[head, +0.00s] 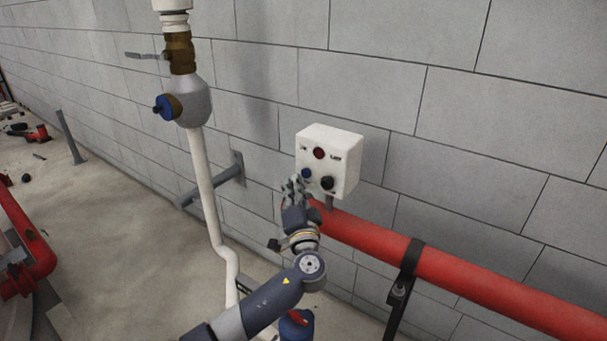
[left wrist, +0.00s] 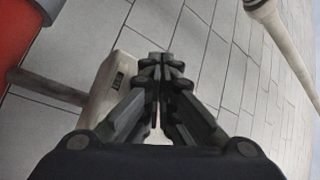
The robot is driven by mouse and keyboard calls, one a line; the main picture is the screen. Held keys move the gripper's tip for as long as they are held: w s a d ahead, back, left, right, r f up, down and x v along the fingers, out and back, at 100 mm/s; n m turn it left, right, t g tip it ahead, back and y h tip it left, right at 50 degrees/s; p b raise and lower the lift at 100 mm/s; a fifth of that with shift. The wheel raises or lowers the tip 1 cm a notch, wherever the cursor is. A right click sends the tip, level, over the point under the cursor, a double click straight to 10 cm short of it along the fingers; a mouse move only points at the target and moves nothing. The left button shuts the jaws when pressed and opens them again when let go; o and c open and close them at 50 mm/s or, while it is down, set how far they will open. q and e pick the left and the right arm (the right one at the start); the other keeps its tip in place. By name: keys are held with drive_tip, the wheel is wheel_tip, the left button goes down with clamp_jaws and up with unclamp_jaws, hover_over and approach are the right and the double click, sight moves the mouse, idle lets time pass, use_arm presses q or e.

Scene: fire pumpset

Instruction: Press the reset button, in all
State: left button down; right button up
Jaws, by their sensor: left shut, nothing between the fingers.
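A white control box (head: 343,160) is mounted by the grey block wall. Its front carries a red round piece (head: 319,153) at the top, a blue button (head: 306,173) at lower left and a black knob (head: 327,183) at lower right. I cannot read which one is the reset button. My left gripper (head: 294,183) is shut and empty, just in front of the box's lower left, close to the blue button; I cannot tell whether it touches. In the left wrist view the shut fingers (left wrist: 160,62) overlap the box (left wrist: 108,92), and its buttons are hidden. My right gripper is not in view.
A thick red pipe (head: 470,278) runs along the wall below and right of the box. A white vertical pipe (head: 205,185) with a valve (head: 187,101) stands to the left. Open concrete floor (head: 130,240) lies at left.

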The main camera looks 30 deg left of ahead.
use_arm(q)
drive_tip(key=shift+s+a, duration=0.2)
drive_tip(key=shift+s, duration=2.2)
